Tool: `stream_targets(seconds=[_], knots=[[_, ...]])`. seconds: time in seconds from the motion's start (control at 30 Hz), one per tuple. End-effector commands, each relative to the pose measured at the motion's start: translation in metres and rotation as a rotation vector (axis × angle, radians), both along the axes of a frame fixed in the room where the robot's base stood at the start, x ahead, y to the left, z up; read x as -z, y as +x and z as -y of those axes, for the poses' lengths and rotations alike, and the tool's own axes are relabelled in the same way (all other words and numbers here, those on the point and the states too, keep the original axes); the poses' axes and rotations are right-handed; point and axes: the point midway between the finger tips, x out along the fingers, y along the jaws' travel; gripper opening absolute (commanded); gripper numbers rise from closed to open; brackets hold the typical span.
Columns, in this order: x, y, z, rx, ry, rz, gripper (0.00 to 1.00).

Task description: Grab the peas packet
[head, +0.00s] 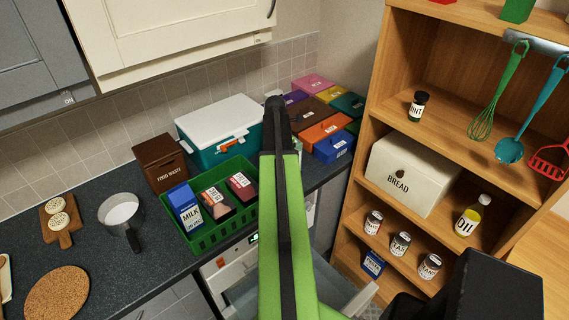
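I cannot pick out a packet that I can read as peas. A small blue packet with a white label (373,263) stands on the lowest visible shelf at right, its lettering too small to read for certain. My green arm rises through the middle of the head view and hides part of the counter and the area below it. My gripper's fingers do not show.
A teal cooler (215,151), coloured boxes (326,131) and a saucepan (121,211) share the counter. The wooden shelf holds a bread bin (407,176), oil (470,217) and tins (401,244).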

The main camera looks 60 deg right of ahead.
Motion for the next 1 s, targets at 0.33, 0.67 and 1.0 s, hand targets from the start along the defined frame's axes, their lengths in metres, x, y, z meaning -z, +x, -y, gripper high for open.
stream_targets(seconds=[0.33,0.67,1.0], knots=[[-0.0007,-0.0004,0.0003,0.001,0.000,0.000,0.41],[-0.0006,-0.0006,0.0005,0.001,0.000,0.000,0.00],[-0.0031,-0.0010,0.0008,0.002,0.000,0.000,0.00]])
